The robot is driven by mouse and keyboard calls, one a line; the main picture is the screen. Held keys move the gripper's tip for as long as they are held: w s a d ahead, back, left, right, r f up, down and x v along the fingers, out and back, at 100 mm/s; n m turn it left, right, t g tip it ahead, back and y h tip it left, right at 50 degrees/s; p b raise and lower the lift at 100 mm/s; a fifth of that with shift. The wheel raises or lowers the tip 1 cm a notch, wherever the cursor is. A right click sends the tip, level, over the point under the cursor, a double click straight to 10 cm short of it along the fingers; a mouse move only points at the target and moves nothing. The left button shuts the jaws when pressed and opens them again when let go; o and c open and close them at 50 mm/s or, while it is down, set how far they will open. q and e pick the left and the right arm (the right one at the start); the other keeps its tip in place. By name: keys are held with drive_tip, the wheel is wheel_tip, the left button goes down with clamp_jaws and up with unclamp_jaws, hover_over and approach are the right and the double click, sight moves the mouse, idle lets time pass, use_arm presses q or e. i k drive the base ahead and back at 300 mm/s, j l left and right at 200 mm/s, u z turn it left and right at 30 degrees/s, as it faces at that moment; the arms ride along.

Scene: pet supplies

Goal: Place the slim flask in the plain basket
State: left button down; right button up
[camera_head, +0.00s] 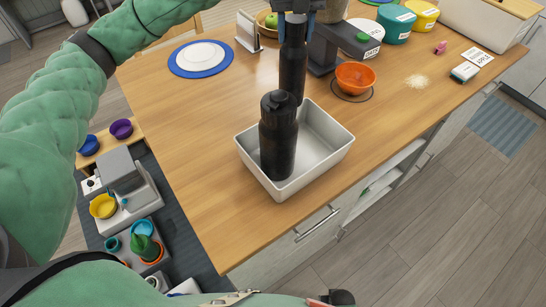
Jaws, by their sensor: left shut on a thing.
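The plain basket (325,165) is a light grey open bin near the front edge of the wooden table. A wide dark flask with a black cap (278,140) stands inside it, slightly tilted in the view. My left gripper (294,14), at the top, is shut on a slim dark flask (292,65). The slim flask hangs upright, its lower end at the basket's back rim in the picture and partly hidden by the wide flask's cap. I cannot tell how high it is above the table.
An orange bowl (355,77) stands behind the basket on the right. A blue-rimmed plate (201,58) lies at the back left, with a small stand (247,32) nearby. Several coloured tubs (396,22) stand at the back right. The table left of the basket is clear.

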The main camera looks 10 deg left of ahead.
sight(309, 148)
drive_tip(key=k+j, duration=0.25)
drive_tip(key=j, duration=0.15)
drive_tip(key=k+j, duration=0.5)
drive_tip(key=j, duration=0.25)
